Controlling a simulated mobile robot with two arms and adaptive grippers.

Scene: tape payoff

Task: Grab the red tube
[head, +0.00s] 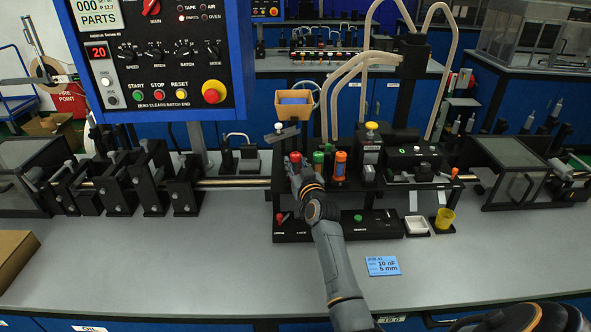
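The red tube (295,157) stands in the left place of a short row on the black machine at the middle of the bench. Only its red top shows clearly. My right gripper (297,170) is right in front of it and hides its lower part. The fingers are small and overlap the tube, so I cannot tell whether they touch it or are closed. My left gripper is not in view.
A green-topped tube (318,157) and an orange tube (340,165) stand close on the right. A blue control panel (150,60) hangs at upper left. A white dish (416,225) and yellow cup (444,219) sit at right. The front bench (200,270) is largely clear.

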